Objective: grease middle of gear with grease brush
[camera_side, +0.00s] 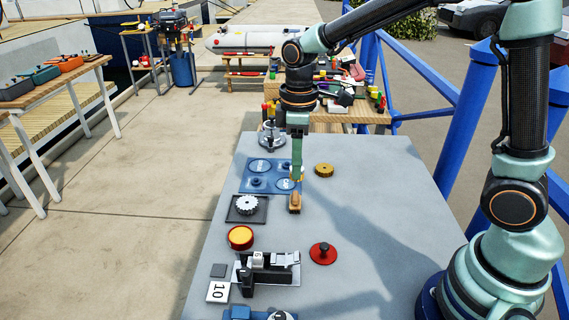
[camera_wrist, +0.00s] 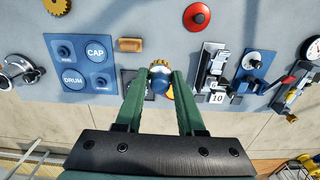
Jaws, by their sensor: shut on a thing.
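My gripper (camera_side: 296,174) points down above the grey table, shut on the grease brush. In the wrist view the brush shows end-on between the fingertips as a blue rounded body (camera_wrist: 160,85) with a gold fringe. A pale toothed gear (camera_side: 246,205) lies on a dark square tray (camera_side: 232,217), left of and below my gripper in the side view. In the wrist view the tray is partly covered by a finger and the brush, and the gear is mostly hidden. A round red tin with a yellow top (camera_side: 240,237) stands nearer the camera than the tray.
A blue board (camera_side: 248,186) with round CAP and DRUM spots lies behind the tray. A wooden block (camera_side: 295,203), a gold gear (camera_side: 323,170) and a red knobbed disc (camera_side: 323,253) stand nearby. A black clamp fixture (camera_side: 268,273) is at the front. The table's right side is clear.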

